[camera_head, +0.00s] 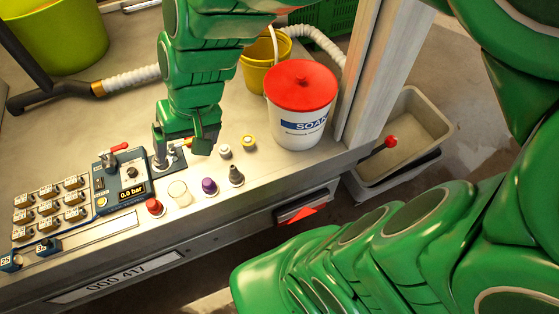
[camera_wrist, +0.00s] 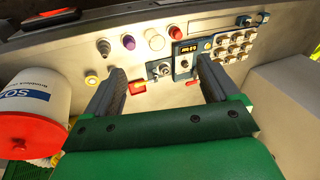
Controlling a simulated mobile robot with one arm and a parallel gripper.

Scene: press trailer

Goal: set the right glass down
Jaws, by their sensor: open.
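A small clear, pale glass-like cylinder (camera_head: 179,193) stands on the bench top between a red-topped piece (camera_head: 154,207) and a purple-topped piece (camera_head: 209,186). It also shows in the wrist view as a pale round shape (camera_wrist: 155,39) beyond my fingertips. I cannot tell whether it is the right glass; I see no second clear one. My gripper (camera_head: 183,150) is low over the bench, behind this cylinder and apart from it. In the wrist view my gripper (camera_wrist: 161,70) is open, with a small metal fitting (camera_wrist: 160,70) showing between the fingers and nothing held.
A blue control box (camera_head: 122,180) with a "0.0 bar" display stands left of my gripper. A white bucket with a red lid (camera_head: 300,88) stands to the right. A grey-topped piece (camera_head: 236,176) and a yellow-topped piece (camera_head: 248,142) stand nearby. The bench's front edge is close.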

